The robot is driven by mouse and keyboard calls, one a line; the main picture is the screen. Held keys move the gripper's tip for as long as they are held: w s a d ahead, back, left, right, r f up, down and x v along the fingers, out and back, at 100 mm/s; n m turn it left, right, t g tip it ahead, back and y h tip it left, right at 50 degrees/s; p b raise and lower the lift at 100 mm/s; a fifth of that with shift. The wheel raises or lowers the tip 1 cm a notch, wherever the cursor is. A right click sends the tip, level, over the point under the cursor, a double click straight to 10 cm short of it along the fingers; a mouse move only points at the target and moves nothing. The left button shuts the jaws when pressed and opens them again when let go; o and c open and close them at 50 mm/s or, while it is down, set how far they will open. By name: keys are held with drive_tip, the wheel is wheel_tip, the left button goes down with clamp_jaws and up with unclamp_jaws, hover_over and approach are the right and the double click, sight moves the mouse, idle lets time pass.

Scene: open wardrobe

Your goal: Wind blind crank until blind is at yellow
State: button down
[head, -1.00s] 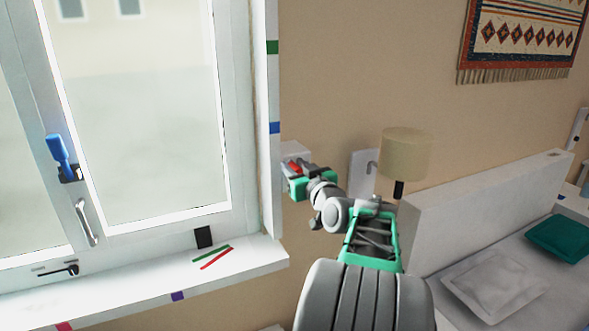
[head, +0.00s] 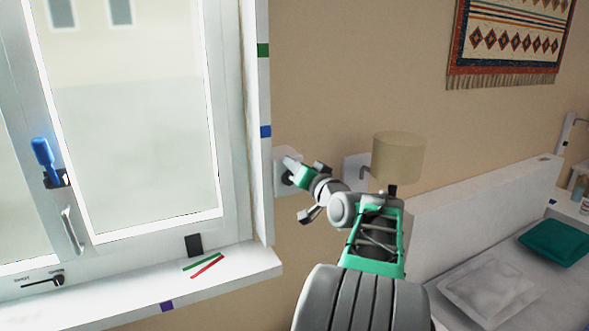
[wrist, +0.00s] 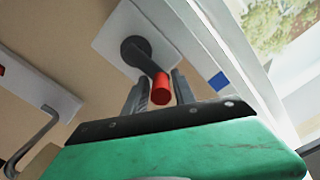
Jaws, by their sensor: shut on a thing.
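The crank has a dark hub and arm (wrist: 143,58) and a red handle (wrist: 161,88). It sits on a white wall plate (wrist: 112,38), beside the window frame. In the head view the plate (head: 283,160) shows, but my gripper hides the red handle. My gripper (wrist: 160,90) is shut on the red handle, one finger on each side; the head view shows it from behind (head: 303,176). A green mark (head: 263,50) and a blue mark (head: 265,131) are on the window's side jamb. No blind edge and no yellow mark are in view.
A second white plate (head: 350,180) with a grey bent crank is just right, close to my wrist. A beige lampshade (head: 398,157) and the white headboard (head: 480,215) stand further right. The windowsill (head: 130,290) holds red and green sticks.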

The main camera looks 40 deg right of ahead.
drive_tip(key=shift+f, duration=0.15)
idle(0.3)
drive_tip(key=c, duration=1.2)
unclamp_jaws()
drive_tip(key=shift+w+a, duration=0.1)
drive_tip(key=shift+a, duration=0.05)
drive_tip(key=shift+s, duration=0.3)
drive_tip(key=b+v, duration=0.2)
drive_tip(key=v, duration=0.5)
drive_tip(key=shift+s, duration=0.15)
